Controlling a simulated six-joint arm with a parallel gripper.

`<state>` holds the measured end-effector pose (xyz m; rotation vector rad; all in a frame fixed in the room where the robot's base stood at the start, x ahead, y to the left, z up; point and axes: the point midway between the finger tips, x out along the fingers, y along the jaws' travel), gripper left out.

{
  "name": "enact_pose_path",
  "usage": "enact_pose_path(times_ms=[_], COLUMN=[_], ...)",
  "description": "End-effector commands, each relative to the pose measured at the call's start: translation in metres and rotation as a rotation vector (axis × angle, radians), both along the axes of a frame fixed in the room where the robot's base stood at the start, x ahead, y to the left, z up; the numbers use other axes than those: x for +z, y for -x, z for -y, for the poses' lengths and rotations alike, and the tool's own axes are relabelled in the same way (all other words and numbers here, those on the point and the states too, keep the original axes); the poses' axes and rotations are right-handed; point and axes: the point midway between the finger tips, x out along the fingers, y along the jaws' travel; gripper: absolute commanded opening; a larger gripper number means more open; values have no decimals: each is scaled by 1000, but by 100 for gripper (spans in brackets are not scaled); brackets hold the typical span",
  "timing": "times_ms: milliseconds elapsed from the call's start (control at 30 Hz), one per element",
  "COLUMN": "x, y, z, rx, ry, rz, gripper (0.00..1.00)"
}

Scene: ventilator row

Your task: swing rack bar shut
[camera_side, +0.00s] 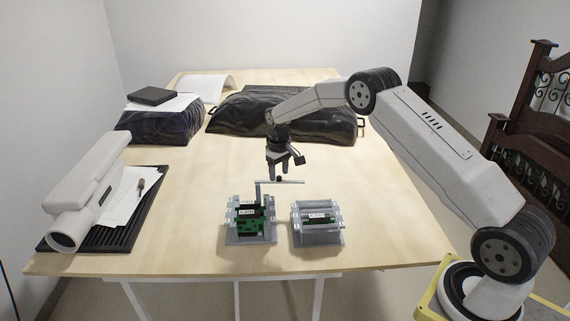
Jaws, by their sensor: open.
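Two small grey racks stand near the front of the table. The left rack (250,238) holds a green circuit board (243,226) with a white label. A thin grey post rises from its back, and a thin rack bar (294,182) runs level from the post's top toward the right, raised above the rack. The right rack (318,238) has a bar lying across its top and a labelled dark part inside. My gripper (280,174) points down just over the raised bar, jaws open. I cannot tell whether its fingertips touch the bar.
Black bags (285,115) lie at the back. A dark bundle with papers and a black box (151,96) sits at the back left. A white cylindrical device (85,190) and papers on a black tray (100,236) are at the left. The table (390,215) is clear to the right of the racks.

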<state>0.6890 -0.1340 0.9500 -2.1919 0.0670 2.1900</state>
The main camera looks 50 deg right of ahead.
Motion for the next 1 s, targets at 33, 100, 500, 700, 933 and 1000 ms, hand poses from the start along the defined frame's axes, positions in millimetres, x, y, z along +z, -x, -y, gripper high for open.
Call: enact_pose_path(times_ms=[33, 100, 500, 700, 933, 1000], x=[-5, -8, -12, -12, -12, -12], y=[0, 0, 0, 0, 0, 0], z=[0, 0, 0, 0, 0, 0], rx=[0, 0, 0, 0, 0, 0], ry=[0, 0, 0, 0, 0, 0], rz=[-2, -1, 0, 0, 0, 0], gripper=[61, 61, 51, 0, 0, 0])
